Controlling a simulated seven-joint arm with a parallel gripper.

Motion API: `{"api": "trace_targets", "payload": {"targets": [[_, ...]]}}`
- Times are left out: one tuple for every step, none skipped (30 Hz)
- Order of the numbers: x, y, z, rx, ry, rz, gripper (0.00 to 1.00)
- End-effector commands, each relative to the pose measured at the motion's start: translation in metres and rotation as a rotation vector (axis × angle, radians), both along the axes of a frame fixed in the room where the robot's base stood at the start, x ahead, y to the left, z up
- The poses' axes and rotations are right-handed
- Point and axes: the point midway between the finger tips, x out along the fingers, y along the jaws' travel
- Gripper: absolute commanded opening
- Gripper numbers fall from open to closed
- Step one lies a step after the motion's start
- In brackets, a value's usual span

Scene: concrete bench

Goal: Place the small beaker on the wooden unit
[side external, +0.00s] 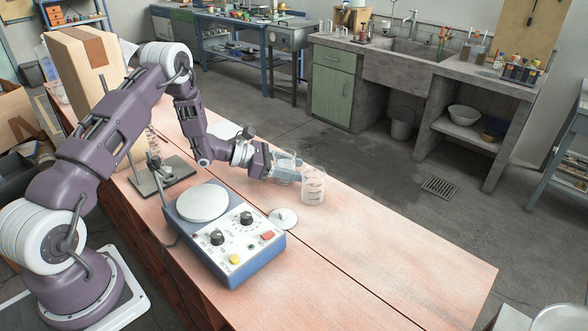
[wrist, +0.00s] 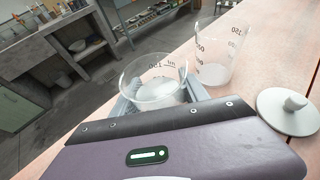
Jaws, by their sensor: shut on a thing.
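My gripper (side external: 284,174) is shut on the small clear beaker (side external: 288,157), which has a 100 ml mark in the wrist view (wrist: 152,72). The fingers sit on either side of it, and the gripper body hides its lower part. The wooden unit (side external: 400,255) is the long pinkish wood top below my arm. The beaker is close to its far edge; I cannot tell whether its base touches the wood. A larger clear beaker (side external: 313,186) with a 150 mark stands upright on the wood just right of it, also in the wrist view (wrist: 216,58).
A round white lid with a knob (side external: 283,218) lies near the larger beaker. A blue hotplate (side external: 225,235) with dials stands nearer. The wood at the right is clear.

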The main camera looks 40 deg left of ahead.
Motion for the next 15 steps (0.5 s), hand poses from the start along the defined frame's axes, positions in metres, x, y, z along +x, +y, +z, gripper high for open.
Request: {"api": "trace_targets", "payload": {"targets": [[0.0004, -0.0001, -0.0002, 0.0, -0.002, 0.0, 0.05], [0.0005, 0.0, 0.0001, 0.0, -0.003, -0.001, 0.05], [0.0005, 0.0, 0.0004, 0.0, -0.002, 0.0, 0.05], [0.0004, 0.0001, 0.0004, 0.0, -0.002, 0.0, 0.05], [0.0004, 0.0, 0.0005, 0.0, -0.002, 0.0, 0.05], [0.0004, 0.0, 0.0003, 0.0, -0.002, 0.0, 0.05], [0.0004, 0.0, -0.0003, 0.0, -0.002, 0.0, 0.05], [0.0003, 0.0, -0.0013, 0.0, -0.002, 0.0, 0.05], [0.0003, 0.0, -0.0027, -0.001, -0.002, 0.0, 0.05], [0.0002, 0.0001, -0.0025, -0.001, -0.001, 0.0, 0.58], [0.0002, 0.0, -0.0025, -0.001, -0.001, 0.0, 0.64], [0.0002, 0.0001, -0.0023, -0.001, -0.001, 0.0, 0.72], [0.0002, 0.0, -0.0022, -0.001, -0.001, 0.0, 0.74], [0.0002, 0.0, -0.0022, -0.001, -0.001, 0.0, 0.74], [0.0002, 0.0, -0.0022, -0.001, -0.001, 0.0, 0.74]]}}
